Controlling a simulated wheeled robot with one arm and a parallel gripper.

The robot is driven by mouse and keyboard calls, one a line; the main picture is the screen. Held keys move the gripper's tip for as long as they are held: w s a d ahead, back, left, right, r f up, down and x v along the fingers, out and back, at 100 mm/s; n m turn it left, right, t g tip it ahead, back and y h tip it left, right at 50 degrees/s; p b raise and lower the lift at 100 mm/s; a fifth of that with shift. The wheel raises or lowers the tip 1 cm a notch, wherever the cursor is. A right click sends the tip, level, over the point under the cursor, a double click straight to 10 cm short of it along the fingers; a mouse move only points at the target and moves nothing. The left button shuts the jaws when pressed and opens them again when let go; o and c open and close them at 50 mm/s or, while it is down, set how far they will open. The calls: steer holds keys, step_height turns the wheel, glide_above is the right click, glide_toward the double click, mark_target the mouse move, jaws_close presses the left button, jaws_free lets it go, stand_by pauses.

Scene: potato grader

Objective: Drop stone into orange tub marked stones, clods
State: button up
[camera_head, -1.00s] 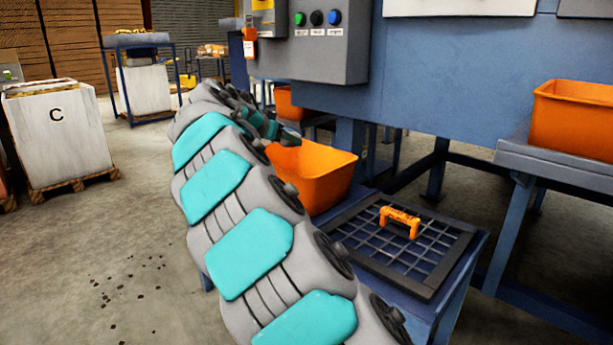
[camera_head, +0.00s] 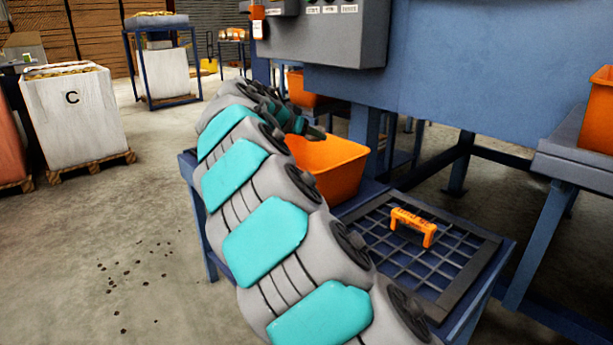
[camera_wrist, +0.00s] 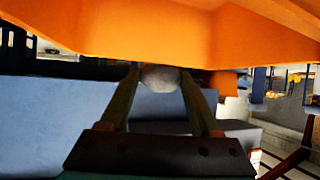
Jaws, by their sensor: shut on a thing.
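My gripper (camera_wrist: 162,100) is shut on a pale grey, rounded stone (camera_wrist: 160,77), held between the fingertips in the wrist view. In the head view my gripper (camera_head: 318,133) is at the far rim of an orange tub (camera_head: 345,178) on a blue stand; the stone cannot be made out there. Orange tub wall (camera_wrist: 150,32) fills the top of the wrist view, close beyond the stone. I cannot tell whether the stone is inside the rim. No marking on the tub is readable, and my arm hides its left side.
A black grid (camera_head: 425,255) with an orange handle (camera_head: 413,226) lies beside the tub. Other orange tubs stand behind (camera_head: 303,90) and at the right edge (camera_head: 600,118). A grey control box (camera_head: 335,35) hangs above. Open floor lies left, before a white crate marked C (camera_head: 75,112).

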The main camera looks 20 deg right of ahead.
step_height(320, 180, down, 2)
steer(key=shift+f, duration=0.1)
steer(key=o, duration=1.5)
steer(key=shift+o, duration=0.2)
steer(key=v, duration=0.7)
steer(key=shift+s+a+r+b, duration=0.2)
steer(key=shift+a+b, duration=0.1)
